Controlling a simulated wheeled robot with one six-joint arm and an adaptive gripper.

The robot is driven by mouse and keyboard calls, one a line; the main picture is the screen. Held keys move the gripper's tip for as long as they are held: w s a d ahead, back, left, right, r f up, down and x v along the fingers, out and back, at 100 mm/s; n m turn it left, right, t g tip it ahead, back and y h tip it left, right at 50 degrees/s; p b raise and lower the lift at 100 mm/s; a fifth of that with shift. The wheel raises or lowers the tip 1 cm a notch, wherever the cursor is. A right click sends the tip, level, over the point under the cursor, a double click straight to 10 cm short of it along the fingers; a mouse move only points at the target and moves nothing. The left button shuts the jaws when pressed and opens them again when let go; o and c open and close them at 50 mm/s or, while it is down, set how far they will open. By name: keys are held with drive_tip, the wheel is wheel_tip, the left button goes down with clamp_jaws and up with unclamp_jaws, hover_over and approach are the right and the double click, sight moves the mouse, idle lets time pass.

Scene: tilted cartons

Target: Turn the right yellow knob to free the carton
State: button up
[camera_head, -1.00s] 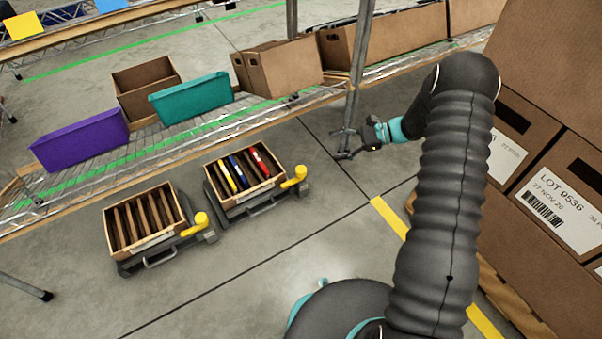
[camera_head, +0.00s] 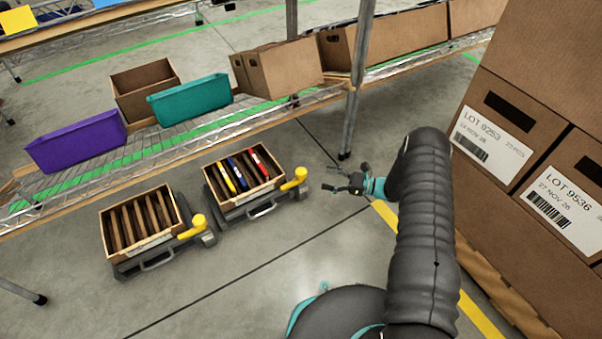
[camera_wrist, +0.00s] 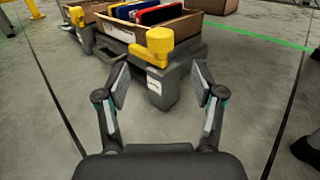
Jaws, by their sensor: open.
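The right yellow knob (camera_head: 294,179) sits at the right side of the right tilted stand. It also shows in the wrist view (camera_wrist: 160,46), ahead of my gripper and above the gap between its fingers. The right carton (camera_head: 214,189) rests tilted on this stand and holds yellow, blue and red items. My gripper (camera_head: 328,190) is open and empty, to the right of the knob and apart from it. In the wrist view its two fingers (camera_wrist: 160,88) are spread, with the stand's grey block beyond them.
The left carton (camera_head: 108,231) with dark dividers has its own yellow knob (camera_head: 194,226). Behind stands a wire shelf with purple (camera_head: 77,142) and teal (camera_head: 190,99) bins. Stacked large cartons (camera_head: 520,140) stand at the right. The floor in front of the stands is clear.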

sight(301, 173)
drive_tip(key=a, duration=0.3)
drive_tip(key=w+a, duration=0.1)
drive_tip(key=a, duration=0.3)
drive_tip(key=w+a, duration=0.1)
drive_tip(key=a, duration=0.2)
drive_tip(key=shift+a, duration=0.15)
clamp_jaws()
